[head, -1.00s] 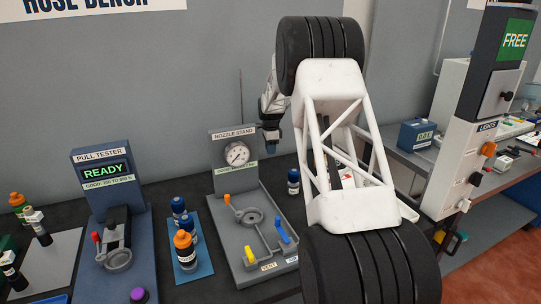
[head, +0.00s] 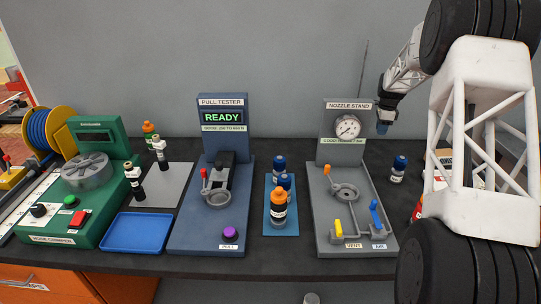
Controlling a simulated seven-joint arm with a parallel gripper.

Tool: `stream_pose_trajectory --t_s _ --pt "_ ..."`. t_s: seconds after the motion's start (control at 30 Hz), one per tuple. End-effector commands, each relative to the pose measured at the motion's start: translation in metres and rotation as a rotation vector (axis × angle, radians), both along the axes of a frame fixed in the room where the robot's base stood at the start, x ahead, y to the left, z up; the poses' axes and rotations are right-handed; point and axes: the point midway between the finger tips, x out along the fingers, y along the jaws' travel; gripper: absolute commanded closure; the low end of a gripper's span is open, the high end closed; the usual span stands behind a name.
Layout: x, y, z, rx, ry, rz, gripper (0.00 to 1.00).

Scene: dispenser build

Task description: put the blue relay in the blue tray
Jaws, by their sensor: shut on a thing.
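My gripper (head: 386,115) is high at the upper right, beside the nozzle stand's gauge in the picture. It is shut on a small blue thing (head: 383,128), which I take to be the blue relay. Only its lower end shows below the jaws. It hangs above the bench, well to the right of the tray.
The pull tester (head: 210,225), a blue mat (head: 270,228) with blue- and orange-capped bottles, and the nozzle stand (head: 325,235) stand between tray and gripper. A grey mat (head: 176,194) with black-and-white items lies behind the tray. Another blue-capped bottle (head: 397,169) stands at the right.

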Motion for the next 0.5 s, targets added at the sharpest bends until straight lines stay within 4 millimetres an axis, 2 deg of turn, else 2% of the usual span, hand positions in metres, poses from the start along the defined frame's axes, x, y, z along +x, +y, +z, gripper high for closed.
stream_pose_trajectory --t_s 0.27,0.37,0.5 --pt "0.001 0.002 0.001 0.0 0.0 0.003 0.98" --pt "0.003 0.009 0.004 0.0 -0.001 0.013 0.98" --pt "0.009 0.028 0.011 0.0 -0.002 0.041 0.98"
